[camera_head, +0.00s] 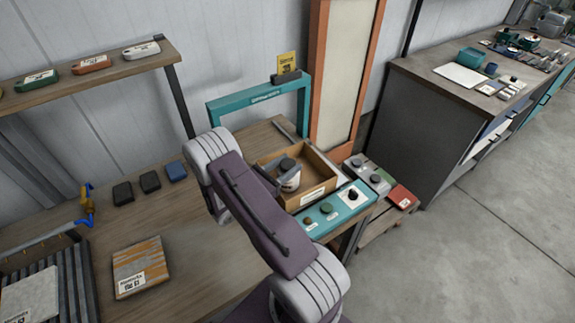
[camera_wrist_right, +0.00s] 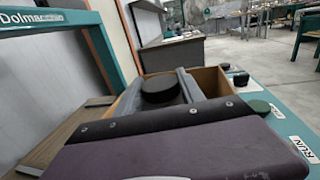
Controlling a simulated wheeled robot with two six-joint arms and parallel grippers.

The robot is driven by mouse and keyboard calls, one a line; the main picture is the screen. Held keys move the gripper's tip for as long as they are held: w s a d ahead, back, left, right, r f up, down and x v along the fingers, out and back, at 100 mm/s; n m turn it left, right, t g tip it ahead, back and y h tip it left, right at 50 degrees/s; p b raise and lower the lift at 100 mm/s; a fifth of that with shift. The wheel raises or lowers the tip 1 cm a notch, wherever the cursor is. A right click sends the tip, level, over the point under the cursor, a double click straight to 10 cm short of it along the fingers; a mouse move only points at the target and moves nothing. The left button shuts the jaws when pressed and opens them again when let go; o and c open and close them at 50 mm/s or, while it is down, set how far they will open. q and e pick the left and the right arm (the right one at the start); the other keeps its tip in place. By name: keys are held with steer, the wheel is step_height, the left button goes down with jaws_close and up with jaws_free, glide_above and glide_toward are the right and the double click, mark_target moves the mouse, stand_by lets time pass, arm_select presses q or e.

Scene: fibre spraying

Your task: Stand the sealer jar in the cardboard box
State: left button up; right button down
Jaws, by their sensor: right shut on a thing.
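The sealer jar (camera_head: 289,181), pale with a dark lid, is inside the open cardboard box (camera_head: 314,162) on the bench. My right gripper (camera_head: 284,174) reaches into the box and is shut on the jar. In the right wrist view the round black lid (camera_wrist_right: 160,91) sits between the two grey fingers (camera_wrist_right: 163,93), with the box wall (camera_wrist_right: 209,80) behind it. The jar looks roughly upright. Its base is hidden, so I cannot tell if it touches the box floor. My left gripper is not in view.
A teal control panel (camera_head: 340,207) with buttons runs along the box's front right. A teal frame (camera_head: 258,97) stands behind the box. A grey button box (camera_head: 367,176) is at the right.

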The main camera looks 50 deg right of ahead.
steer(key=shift+f, duration=0.1)
steer(key=c, duration=0.7)
jaws_free()
steer(key=shift+r, duration=0.2)
steer(key=shift+a+f, duration=0.1)
steer(key=shift+a, duration=0.2)
steer(key=a, duration=0.3)
steer(key=a+b, duration=0.1)
steer(key=a, duration=0.3)
steer(key=w+a, duration=0.1)
steer(key=a, duration=0.3)
steer(key=shift+a+b, duration=0.2)
steer(key=shift+b, duration=0.1)
